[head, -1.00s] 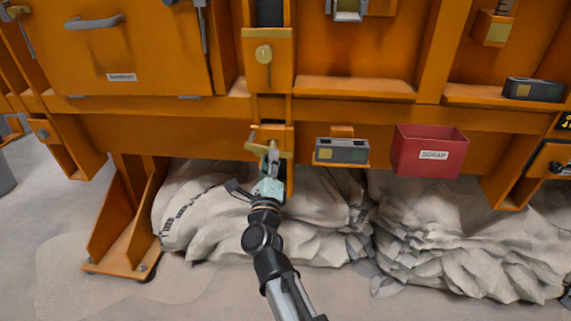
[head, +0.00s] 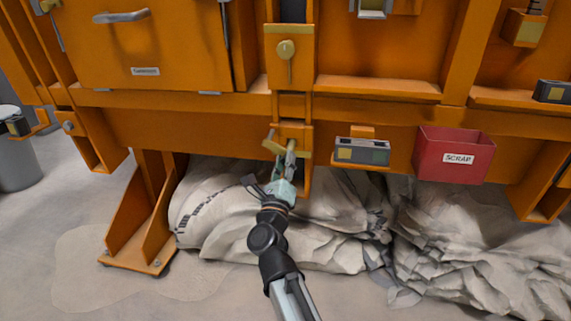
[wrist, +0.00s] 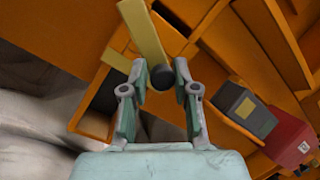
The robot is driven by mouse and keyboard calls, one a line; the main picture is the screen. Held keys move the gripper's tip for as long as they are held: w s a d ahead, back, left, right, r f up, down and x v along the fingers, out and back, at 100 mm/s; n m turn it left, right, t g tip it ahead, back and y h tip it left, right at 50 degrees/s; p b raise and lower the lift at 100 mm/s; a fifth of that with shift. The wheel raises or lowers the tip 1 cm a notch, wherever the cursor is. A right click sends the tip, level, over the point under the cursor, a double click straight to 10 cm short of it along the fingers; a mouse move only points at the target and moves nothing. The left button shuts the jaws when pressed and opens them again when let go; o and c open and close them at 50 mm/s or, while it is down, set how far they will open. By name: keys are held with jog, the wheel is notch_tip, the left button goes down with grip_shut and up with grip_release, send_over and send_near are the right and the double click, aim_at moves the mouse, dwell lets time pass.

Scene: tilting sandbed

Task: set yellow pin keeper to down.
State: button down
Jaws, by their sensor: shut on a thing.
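The yellow pin keeper is a flat yellow bar on a small orange bracket low on the orange frame. It shows beside my fingers in the head view (head: 272,147) and at the top of the wrist view (wrist: 143,30), lying aslant. A dark round knob (wrist: 162,76) sits near the bar's lower end, between my fingertips. My gripper (head: 289,152) is shut on this knob; the wrist view shows the two fingers on either side of it (wrist: 162,82). My fingers partly hide the keeper and bracket in the head view.
A yellow round-headed part (head: 287,49) hangs on the orange plate above. To the right are a grey box (head: 361,151) on a ledge and a red SCRAP bin (head: 453,156). Open floor is at lower left.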

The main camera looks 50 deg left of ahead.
jog(key=shift+w+a+r, duration=0.2)
jog(key=shift+a+r, duration=0.25)
jog(key=shift+a, duration=0.2)
jog(key=c, duration=1)
grip_release()
jog(key=shift+f, duration=0.15)
jog(key=shift+s+d+f, duration=0.1)
jog(key=shift+d+f, duration=0.05)
jog(key=shift+d, duration=0.15)
jog(key=shift+d, duration=0.1)
jog(key=shift+s+d+f, duration=0.15)
jog(key=shift+s, duration=0.05)
jog(key=v, duration=1.1)
jog(key=shift+s+f, duration=0.1)
jog(key=shift+s, duration=0.05)
